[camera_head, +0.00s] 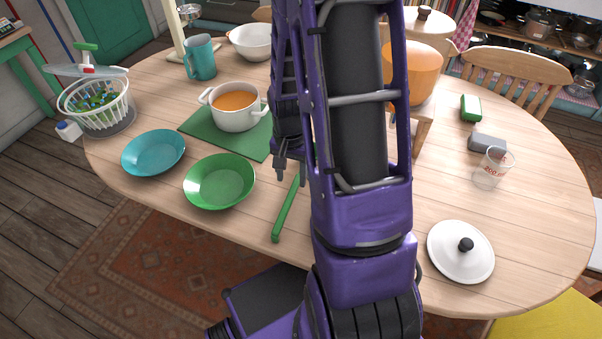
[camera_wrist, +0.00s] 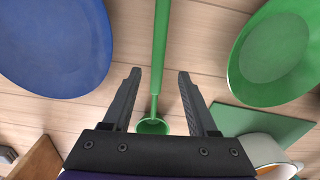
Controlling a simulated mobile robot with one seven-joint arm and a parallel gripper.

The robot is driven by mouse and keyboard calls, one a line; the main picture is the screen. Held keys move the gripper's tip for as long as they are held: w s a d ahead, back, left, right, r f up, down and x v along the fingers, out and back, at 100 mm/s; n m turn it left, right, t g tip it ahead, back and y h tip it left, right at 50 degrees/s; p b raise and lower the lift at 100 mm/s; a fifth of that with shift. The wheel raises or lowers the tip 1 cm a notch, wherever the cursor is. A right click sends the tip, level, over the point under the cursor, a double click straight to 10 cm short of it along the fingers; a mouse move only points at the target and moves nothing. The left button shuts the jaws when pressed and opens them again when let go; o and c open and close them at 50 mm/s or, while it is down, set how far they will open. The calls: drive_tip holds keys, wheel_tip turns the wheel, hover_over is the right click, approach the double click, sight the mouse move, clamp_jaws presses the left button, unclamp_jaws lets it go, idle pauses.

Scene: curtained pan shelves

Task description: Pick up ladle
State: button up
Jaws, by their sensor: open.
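The green ladle lies on the wooden table; its long handle (camera_head: 286,208) shows left of my arm in the head view, and my arm hides the rest. In the wrist view, the handle (camera_wrist: 161,45) runs down the middle to the small round bowl (camera_wrist: 153,126), low between the fingers. My gripper (camera_head: 291,172) is open and empty over the table. In the wrist view, its fingers (camera_wrist: 160,75) are on either side of the ladle, apart from it. The height above it is hard to tell.
A green plate (camera_head: 219,182) and a teal plate (camera_head: 153,153) lie left of the ladle. A white pot (camera_head: 237,108) stands on a green board (camera_head: 208,137). A blue plate (camera_wrist: 55,45) is left in the wrist view. A white lid (camera_head: 460,253) lies at right.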

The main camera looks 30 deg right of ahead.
sight(294, 187)
drive_tip(key=shift+d+f, duration=0.2)
drive_tip(key=shift+f, duration=2.55)
clamp_jaws()
